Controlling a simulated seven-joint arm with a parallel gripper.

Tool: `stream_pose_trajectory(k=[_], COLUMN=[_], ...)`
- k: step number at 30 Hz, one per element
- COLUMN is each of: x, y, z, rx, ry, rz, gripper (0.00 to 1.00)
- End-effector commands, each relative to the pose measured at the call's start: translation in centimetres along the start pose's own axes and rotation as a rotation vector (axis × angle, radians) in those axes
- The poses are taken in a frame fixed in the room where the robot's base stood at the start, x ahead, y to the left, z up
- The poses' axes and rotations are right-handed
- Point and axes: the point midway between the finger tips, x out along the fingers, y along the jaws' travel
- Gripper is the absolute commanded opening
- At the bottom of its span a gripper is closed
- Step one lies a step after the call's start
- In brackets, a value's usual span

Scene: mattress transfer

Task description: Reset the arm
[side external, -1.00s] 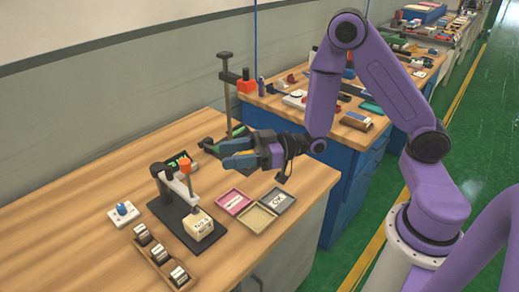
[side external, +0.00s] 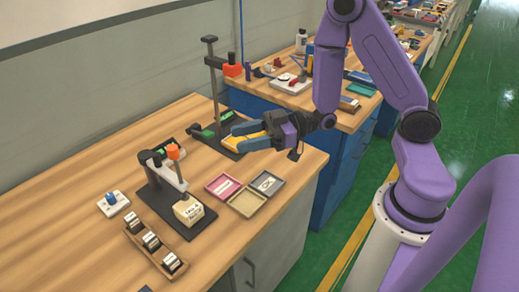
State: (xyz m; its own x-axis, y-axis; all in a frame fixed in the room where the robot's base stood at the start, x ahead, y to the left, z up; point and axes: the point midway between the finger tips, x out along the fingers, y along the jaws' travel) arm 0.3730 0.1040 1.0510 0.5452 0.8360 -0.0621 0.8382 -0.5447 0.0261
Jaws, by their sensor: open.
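My purple arm reaches in from the right side of the view.
A black press (side external: 170,180) with an orange knob has a cream labelled block (side external: 188,211) at its front. A pink tray (side external: 222,186), a tan tray (side external: 246,203) and a grey tray (side external: 267,183) lie together. A rack (side external: 155,247) and a white switch box (side external: 113,203) stand left.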

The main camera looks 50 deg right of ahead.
Motion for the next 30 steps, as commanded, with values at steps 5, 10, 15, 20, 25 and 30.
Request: stream_pose_trajectory(k=[5,10,15,20,25,30], x=[1.6,2.2,1.6,0.1,-2.4,-6.0], y=[-1.3,-2.4,-3.5,-5.0,-6.9,-9.4], z=[1.0,1.9,2.2,2.1,1.7,1.0], rx=[-0.072,-0.127,-0.156,-0.162,-0.146,-0.117], ry=[-0.186,-0.386,-0.575,-0.743,-0.920,-1.097], rz=[-0.019,-0.013,0.005,0.019,0.025,0.010], gripper=[0.50,0.50,0.50,0.50,0.50,0.50])
